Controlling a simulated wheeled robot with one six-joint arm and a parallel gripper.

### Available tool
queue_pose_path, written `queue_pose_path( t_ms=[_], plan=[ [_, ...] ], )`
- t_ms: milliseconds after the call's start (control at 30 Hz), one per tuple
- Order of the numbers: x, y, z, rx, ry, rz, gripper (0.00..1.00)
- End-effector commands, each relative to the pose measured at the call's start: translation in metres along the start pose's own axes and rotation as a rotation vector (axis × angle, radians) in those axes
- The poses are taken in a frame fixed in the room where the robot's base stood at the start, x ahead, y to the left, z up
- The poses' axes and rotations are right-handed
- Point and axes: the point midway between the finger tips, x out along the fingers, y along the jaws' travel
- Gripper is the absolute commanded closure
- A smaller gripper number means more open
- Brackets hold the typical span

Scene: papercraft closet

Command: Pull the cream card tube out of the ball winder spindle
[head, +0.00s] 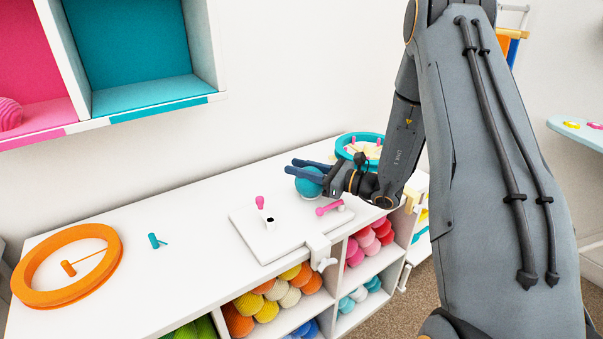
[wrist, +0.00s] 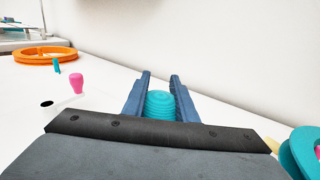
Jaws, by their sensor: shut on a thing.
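My gripper (head: 291,166) is over the right part of the white worktop, with its two blue fingers closed around a ridged teal yarn ball (head: 308,183). The ball also shows between the fingers in the wrist view (wrist: 160,104). The ball winder is a white board (head: 249,238) clamped at the front edge, with a pink knob (head: 260,202), a small dark opening (head: 270,222) and a pink crank handle (head: 328,209). My gripper is behind and to the right of this board. I cannot make out the cream card tube; it may be hidden by the ball or the fingers.
An orange ring (head: 68,293) and a small teal peg (head: 154,240) lie on the left of the worktop (head: 195,215). A teal ring (head: 343,141) with pieces inside stands behind my gripper. Yarn-filled cubbies are below; a wall shelf (head: 150,90) hangs at upper left.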

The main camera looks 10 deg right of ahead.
Motion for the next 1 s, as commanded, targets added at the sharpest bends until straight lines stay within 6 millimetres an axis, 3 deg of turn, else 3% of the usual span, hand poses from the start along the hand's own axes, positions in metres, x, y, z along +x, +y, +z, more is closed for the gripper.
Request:
queue_pose_path(
  t_ms=[700,1000],
  plan=[
    [0.0,0.0,0.084,-0.004,-0.001,0.0,0.95],
    [0.0,0.0,0.106,-0.002,0.0,0.0,0.95]
  ],
)
